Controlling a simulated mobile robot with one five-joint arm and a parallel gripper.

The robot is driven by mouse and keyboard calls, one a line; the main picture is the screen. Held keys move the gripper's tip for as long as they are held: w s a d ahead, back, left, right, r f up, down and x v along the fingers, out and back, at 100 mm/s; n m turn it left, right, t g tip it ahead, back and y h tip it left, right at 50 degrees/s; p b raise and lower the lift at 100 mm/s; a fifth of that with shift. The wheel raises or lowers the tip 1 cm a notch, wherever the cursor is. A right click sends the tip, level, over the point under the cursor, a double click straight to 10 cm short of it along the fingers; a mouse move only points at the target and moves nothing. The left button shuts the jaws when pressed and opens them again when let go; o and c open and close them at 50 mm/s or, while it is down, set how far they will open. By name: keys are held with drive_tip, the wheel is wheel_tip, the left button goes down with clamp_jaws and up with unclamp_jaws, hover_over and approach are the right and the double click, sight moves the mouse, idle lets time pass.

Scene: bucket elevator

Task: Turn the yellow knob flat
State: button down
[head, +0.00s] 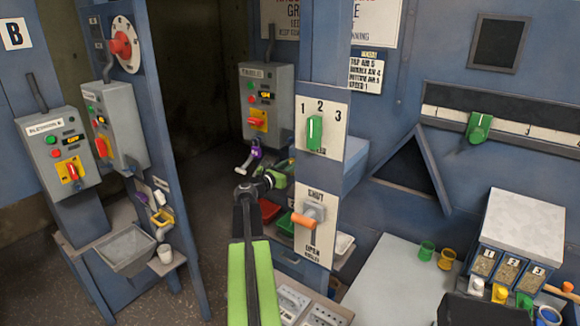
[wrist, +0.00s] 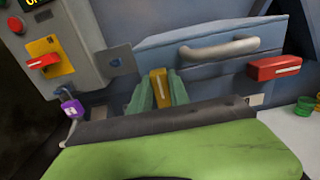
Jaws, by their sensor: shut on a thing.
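The yellow knob (wrist: 159,88) shows in the wrist view, left of the middle. It is a narrow bar with a pale line along it, standing nearly upright in the picture. My gripper (wrist: 160,82) has its two green fingers on either side of it and is shut on it. In the head view my gripper (head: 280,174) reaches past the left edge of the white switch panel. The yellow knob cannot be made out there, being hidden behind the gripper and panel.
In the wrist view a grey handle (wrist: 220,48) sits just above right of the knob and a red knob (wrist: 273,68) to its right. A purple padlock (wrist: 73,107) hangs left. In the head view the panel with an orange-handled valve (head: 306,219) stands close right of my arm.

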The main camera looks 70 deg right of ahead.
drive_tip(key=shift+s+m, duration=0.1)
drive_tip(key=shift+m, duration=0.2)
drive_tip(key=shift+s+a+f+m+b, duration=0.1)
drive_tip(key=shift+s+f+m+b, duration=0.2)
drive_tip(key=shift+m, duration=2.55)
drive_tip(key=shift+s+a+f+m+b, duration=0.15)
drive_tip(key=shift+f+m+b, duration=0.1)
drive_tip(key=shift+m, duration=2.65)
drive_tip(key=shift+s+f+m+b, duration=0.25)
drive_tip(key=shift+f+m+b, duration=0.05)
drive_tip(key=shift+m, duration=2.55)
drive_tip(key=c, duration=1.2)
unclamp_jaws()
drive_tip(key=shift+c, duration=0.2)
